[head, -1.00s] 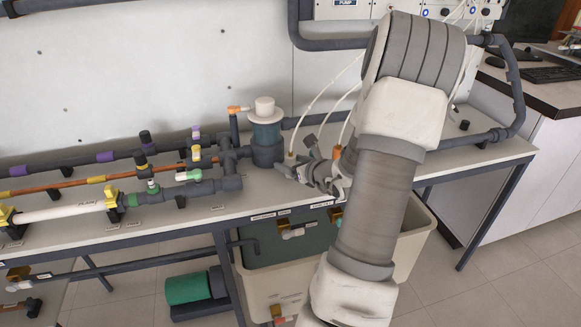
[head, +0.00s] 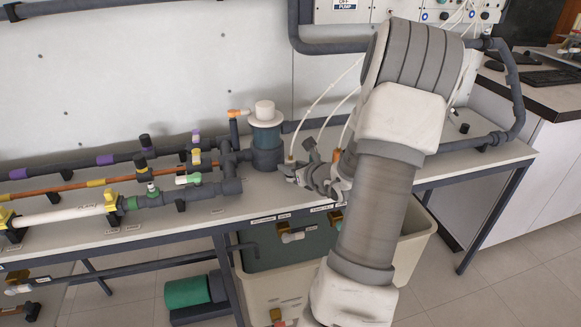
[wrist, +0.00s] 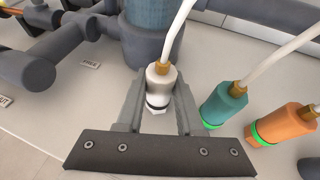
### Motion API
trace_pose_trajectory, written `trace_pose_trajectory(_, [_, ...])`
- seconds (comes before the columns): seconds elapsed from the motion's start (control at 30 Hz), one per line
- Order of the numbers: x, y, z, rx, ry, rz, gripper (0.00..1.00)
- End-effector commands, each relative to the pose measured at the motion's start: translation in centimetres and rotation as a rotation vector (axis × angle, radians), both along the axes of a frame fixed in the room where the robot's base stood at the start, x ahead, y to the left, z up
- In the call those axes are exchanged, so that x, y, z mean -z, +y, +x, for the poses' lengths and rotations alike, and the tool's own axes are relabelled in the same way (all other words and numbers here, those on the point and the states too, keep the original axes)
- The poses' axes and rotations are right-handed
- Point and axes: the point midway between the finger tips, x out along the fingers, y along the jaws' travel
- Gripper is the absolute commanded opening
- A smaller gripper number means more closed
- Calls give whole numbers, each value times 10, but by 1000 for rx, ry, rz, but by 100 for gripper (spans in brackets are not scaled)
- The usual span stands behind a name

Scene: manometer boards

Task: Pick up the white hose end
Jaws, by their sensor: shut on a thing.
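The white hose end (wrist: 160,84) is a short white fitting with a brass collar and a white hose rising from its top. It stands between the two fingers of my gripper (wrist: 156,108) in the wrist view, and the fingers are shut on it from both sides. Its lower tip shows between the fingers. In the head view my gripper (head: 291,171) is low over the bench, just right of the dark cylinder, and the hose end is too small there to make out clearly.
A teal hose end (wrist: 222,106) and an orange hose end (wrist: 284,124) stand close to the right of my gripper in the wrist view. The dark cylinder (head: 267,140) and dark pipework (head: 180,193) are on the left.

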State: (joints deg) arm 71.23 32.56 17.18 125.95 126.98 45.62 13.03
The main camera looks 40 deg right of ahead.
Motion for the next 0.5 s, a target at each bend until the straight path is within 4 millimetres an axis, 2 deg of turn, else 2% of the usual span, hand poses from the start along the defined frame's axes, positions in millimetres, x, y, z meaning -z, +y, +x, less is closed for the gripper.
trace_pose_trajectory(0.23, [-16,0,0,-2,0,-4,0])
trace_pose_trajectory(0.4, [-48,0,1,-2,-1,-6,0])
trace_pose_trajectory(0.5, [-58,-18,-13,4,0,-4,0])
